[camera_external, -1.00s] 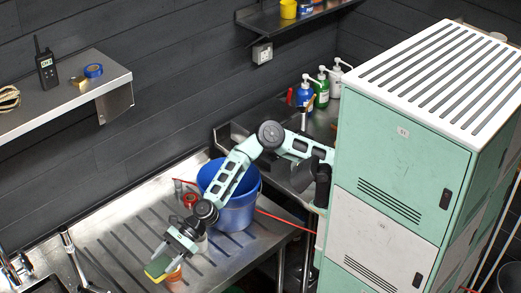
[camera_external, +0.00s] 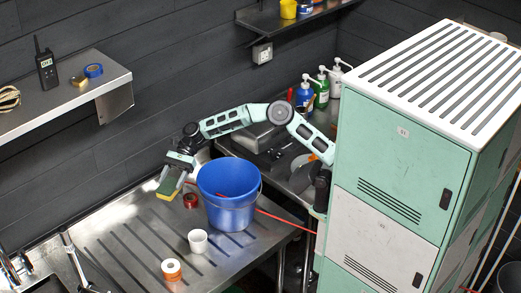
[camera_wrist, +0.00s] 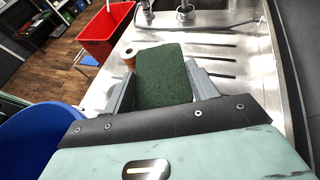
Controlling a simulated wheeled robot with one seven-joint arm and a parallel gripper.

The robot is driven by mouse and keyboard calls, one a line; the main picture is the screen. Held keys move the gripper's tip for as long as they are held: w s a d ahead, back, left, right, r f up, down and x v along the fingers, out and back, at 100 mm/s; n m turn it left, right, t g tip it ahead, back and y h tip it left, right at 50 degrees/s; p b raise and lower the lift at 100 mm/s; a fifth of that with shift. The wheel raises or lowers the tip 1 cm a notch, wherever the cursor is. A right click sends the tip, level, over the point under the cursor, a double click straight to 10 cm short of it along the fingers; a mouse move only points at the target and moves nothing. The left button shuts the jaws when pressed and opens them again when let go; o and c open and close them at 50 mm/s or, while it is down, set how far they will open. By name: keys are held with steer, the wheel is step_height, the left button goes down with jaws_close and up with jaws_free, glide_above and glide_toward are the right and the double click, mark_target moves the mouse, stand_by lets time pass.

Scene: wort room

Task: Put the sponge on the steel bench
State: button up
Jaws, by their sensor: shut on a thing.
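The sponge (camera_external: 167,188) is green on one side and yellow on the other. My gripper (camera_external: 176,180) is shut on it and holds it above the steel bench (camera_external: 120,245), near the wall side and left of the blue bucket. In the wrist view the sponge's dark green face (camera_wrist: 163,75) shows between the two grey fingers (camera_wrist: 158,90). The bench is ribbed bare metal, also in the wrist view (camera_wrist: 220,60). I cannot tell the exact gap between sponge and bench.
On the bench are a blue bucket (camera_external: 229,200), a white cup (camera_external: 198,241), an orange-and-white roll (camera_external: 171,269) and a red roll (camera_external: 190,200). A tap (camera_external: 70,250) stands at the left. A red bin (camera_wrist: 104,32) shows in the wrist view. The ribbed middle of the bench is free.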

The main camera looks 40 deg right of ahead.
mark_target(178, 220)
step_height(178, 220, down, 17)
steer(key=shift+f+p, duration=0.2)
steer(key=shift+p, duration=0.2)
steer(key=shift+f, duration=0.2)
steer(key=o, duration=0.9)
steer(key=shift+o, duration=0.2)
steer(key=shift+r, duration=0.1)
steer(key=shift+r, duration=0.15)
steer(key=b+v, duration=0.1)
steer(key=v, duration=1)
steer(key=shift+o, duration=0.6)
steer(key=shift+w+d+r, duration=0.15)
steer(key=shift+w+d, duration=0.1)
steer(key=shift+d, duration=0.15)
